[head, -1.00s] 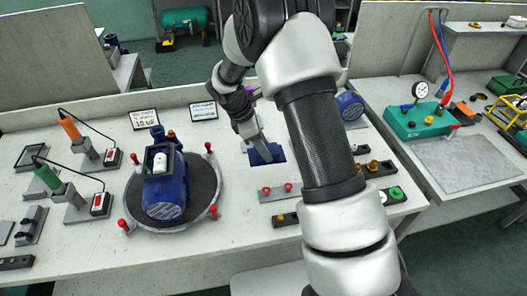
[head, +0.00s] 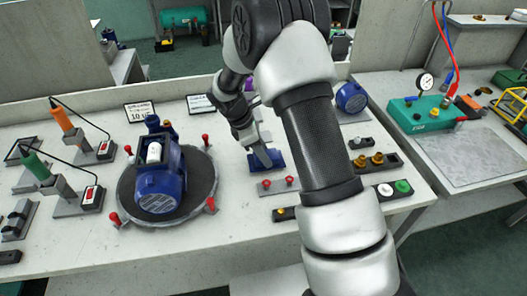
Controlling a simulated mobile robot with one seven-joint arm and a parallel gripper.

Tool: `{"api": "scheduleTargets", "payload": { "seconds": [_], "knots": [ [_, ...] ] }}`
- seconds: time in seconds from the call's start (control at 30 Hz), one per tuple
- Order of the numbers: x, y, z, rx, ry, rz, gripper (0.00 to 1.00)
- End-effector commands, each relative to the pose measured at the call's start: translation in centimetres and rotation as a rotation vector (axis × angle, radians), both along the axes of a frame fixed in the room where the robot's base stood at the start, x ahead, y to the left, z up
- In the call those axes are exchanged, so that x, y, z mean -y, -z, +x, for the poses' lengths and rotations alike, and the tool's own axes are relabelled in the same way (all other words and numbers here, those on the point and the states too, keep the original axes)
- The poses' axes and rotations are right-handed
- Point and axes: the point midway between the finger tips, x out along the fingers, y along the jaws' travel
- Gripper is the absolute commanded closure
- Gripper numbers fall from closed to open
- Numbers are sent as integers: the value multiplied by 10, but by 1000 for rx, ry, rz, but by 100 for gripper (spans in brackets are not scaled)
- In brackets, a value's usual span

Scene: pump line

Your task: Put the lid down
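The lid (head: 278,162) is a small dark blue rectangular plate at the tips of my gripper (head: 263,157), over the white bench to the right of the pump. The gripper's fingers come down onto it and appear closed on it. The fingertips are small and partly hidden, and I cannot tell whether the lid touches the bench. The blue pump (head: 162,186) stands on a round dark turntable (head: 203,180). The box on top of the pump is open, with a white cylinder (head: 154,152) showing inside.
Red knobs on a grey strip (head: 278,190) lie just in front of the lid. Red-topped posts (head: 210,203) ring the turntable. Two tools in stands (head: 66,123) are at left. Button strips (head: 375,162) and a blue round part (head: 351,97) are at right, partly behind my arm.

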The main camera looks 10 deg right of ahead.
Motion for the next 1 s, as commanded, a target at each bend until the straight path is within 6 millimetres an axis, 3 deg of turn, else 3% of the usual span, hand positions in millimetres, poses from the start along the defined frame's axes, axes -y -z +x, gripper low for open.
{"api": "scheduleTargets", "payload": {
  "seconds": [0.87,0.9,1.0],
  "knots": [
    [0,11,0,-1,0,0,83],
    [0,11,0,0,0,0,54],
    [0,11,0,0,0,0,37]
  ]
}}
